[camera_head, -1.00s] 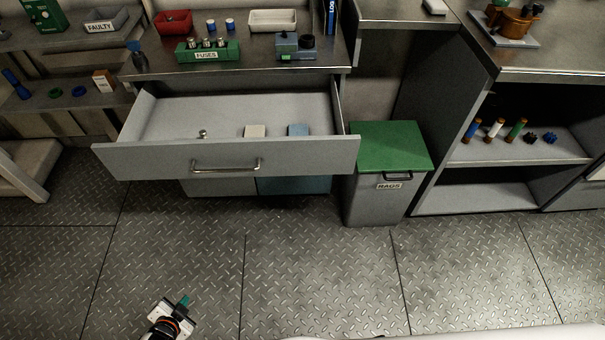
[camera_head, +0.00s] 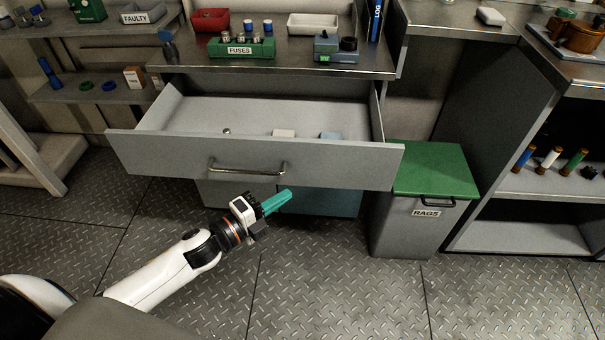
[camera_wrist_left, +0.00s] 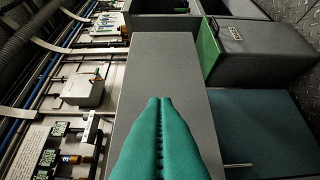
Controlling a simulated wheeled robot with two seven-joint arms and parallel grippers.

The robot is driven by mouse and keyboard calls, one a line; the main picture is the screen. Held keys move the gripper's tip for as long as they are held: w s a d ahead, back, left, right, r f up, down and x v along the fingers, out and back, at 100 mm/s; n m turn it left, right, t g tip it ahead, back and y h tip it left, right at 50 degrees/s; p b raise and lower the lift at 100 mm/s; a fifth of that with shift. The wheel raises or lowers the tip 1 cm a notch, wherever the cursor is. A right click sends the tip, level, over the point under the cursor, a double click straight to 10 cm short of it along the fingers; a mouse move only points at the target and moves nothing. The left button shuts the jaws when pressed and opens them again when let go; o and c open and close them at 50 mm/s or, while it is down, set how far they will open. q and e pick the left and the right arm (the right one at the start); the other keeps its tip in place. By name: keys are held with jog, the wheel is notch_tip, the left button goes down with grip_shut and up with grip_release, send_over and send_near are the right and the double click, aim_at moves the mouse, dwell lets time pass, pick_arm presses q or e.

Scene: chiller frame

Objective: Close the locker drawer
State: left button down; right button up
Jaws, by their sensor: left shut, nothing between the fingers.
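The locker drawer (camera_head: 170,155) is pulled well out of the metal bench unit, with its grey front facing me and a bar handle (camera_head: 248,172) on it. Inside lie a small round knob (camera_head: 227,131), a pale block (camera_head: 284,133) and a blue block (camera_head: 331,135). My left gripper (camera_head: 287,194) is shut and empty, its teal fingers just below and right of the handle in the picture. In the left wrist view the shut fingers (camera_wrist_left: 160,101) point along a grey panel, apparently the drawer front. Contact cannot be told. My right gripper is not in view.
A grey rags bin (camera_head: 415,228) with a green lid (camera_head: 434,170) stands right of the drawer. The bench top (camera_head: 280,68) holds a fuse block (camera_head: 241,47), trays and a device. Open shelves stand at both sides. The floor in front is clear.

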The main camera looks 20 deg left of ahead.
aim_at(314, 165)
pick_arm(q)
jog(key=w, duration=0.2)
jog(key=w+d, duration=0.1)
jog(key=w, duration=0.4)
jog(key=shift+w+d, duration=0.3)
jog(key=shift+d, duration=0.1)
jog(key=shift+w+a, duration=0.15)
jog(key=shift+w, duration=0.35)
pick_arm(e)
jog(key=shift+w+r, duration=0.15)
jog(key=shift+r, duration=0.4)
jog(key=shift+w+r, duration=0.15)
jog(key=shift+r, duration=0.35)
